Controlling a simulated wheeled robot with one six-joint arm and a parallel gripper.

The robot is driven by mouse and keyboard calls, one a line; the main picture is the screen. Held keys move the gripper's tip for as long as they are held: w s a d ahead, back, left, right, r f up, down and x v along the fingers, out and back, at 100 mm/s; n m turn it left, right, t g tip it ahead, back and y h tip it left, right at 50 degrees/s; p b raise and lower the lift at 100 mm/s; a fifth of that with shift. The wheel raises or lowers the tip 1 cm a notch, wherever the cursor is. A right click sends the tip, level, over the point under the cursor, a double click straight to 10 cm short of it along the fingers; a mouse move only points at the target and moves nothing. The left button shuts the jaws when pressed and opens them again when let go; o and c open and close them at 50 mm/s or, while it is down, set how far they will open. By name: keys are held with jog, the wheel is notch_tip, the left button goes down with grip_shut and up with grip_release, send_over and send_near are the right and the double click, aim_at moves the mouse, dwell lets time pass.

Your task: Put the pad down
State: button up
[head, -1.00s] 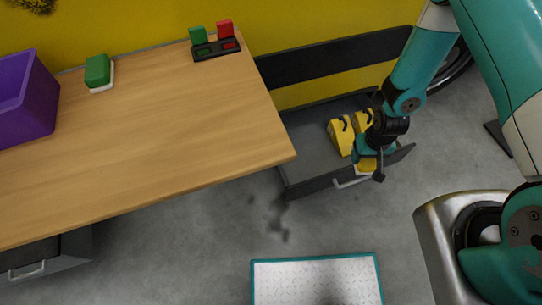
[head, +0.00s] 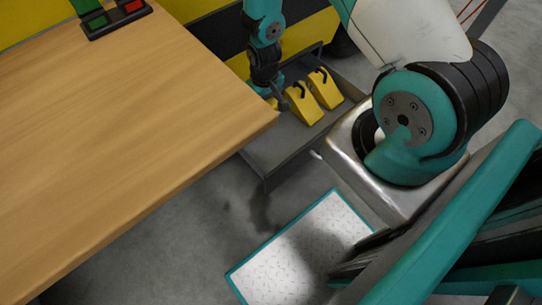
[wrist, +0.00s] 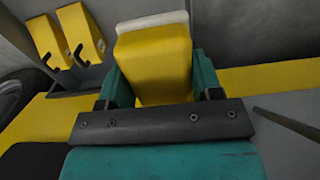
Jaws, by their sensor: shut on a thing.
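My gripper (wrist: 153,88) is shut on a yellow pad (wrist: 155,60) with a white edge, which sits between its two teal fingers in the wrist view. In the head view my gripper (head: 275,97) hangs over the left part of an open grey drawer (head: 280,149), beside two yellow wedges. Only a sliver of the pad (head: 272,102) shows there, the rest being hidden by the gripper. I cannot tell whether the pad touches the drawer floor.
Two yellow wedges with black handles (head: 304,105) (head: 326,90) stand in the drawer. The wooden table (head: 130,130) is at left, with a dark holder (head: 117,18) bearing green and red items. A white teal-edged floor plate (head: 300,250) lies in front.

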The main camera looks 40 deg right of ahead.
jog(key=b, duration=2.1)
send_over(272, 148)
notch_tip(272, 148, down, 14)
jog(key=r, duration=0.1)
notch_tip(272, 148, down, 21)
jog(key=b, duration=1.1)
jog(key=shift+w+f+b, duration=0.1)
jog(key=shift+b, duration=0.3)
jog(key=o, duration=0.9)
notch_tip(272, 148, up, 12)
jog(key=p, duration=0.7)
jog(key=shift+p, duration=0.3)
